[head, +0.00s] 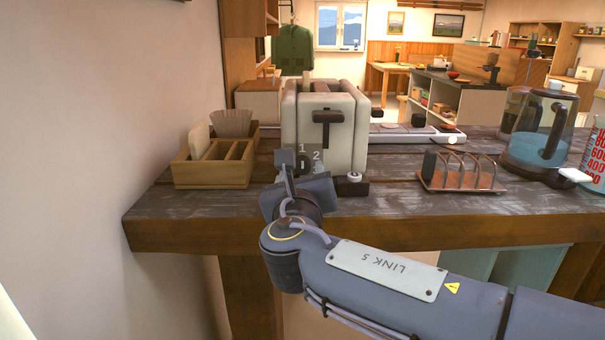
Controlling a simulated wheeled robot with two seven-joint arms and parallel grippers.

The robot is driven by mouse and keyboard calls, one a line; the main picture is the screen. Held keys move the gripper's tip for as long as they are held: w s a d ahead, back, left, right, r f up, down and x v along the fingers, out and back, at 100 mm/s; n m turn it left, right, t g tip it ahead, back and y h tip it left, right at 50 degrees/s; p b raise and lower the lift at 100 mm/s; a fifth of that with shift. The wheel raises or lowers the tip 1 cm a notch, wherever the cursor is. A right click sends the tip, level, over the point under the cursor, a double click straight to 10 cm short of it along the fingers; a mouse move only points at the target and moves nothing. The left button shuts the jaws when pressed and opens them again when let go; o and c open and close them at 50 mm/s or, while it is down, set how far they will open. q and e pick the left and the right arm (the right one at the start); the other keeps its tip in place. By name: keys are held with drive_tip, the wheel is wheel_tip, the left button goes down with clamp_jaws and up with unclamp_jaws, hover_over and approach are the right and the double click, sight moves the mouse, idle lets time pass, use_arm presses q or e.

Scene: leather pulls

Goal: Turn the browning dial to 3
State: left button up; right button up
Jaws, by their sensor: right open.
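A cream toaster (350,110) stands on the dark wooden table, with a black lever (327,118) on its near end. Low on that end is a grey dial plate (314,149) with the numbers 1 and 2 showing; the 3 is not visible. The browning dial sits by these numbers, largely hidden by my gripper, and I cannot read its setting. My right gripper (294,162) is open right at the dial, in front of the toaster's lower left; contact cannot be told. My left gripper is not in view.
A wooden divided box (213,166) stands left of the toaster, near the wall. The table's front edge lies under my right arm.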

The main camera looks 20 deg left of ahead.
drive_tip(key=shift+x, duration=0.95)
drive_tip(key=shift+c, duration=0.4)
drive_tip(key=c, duration=0.9)
drive_tip(key=shift+m, duration=0.4)
drive_tip(key=m+b, duration=0.2)
drive_tip(key=m, duration=0.1)
drive_tip(key=shift+d+m+g+b, duration=0.1)
drive_tip(key=shift+m+g+b, duration=0.35)
drive_tip(key=shift+m, duration=1.05)
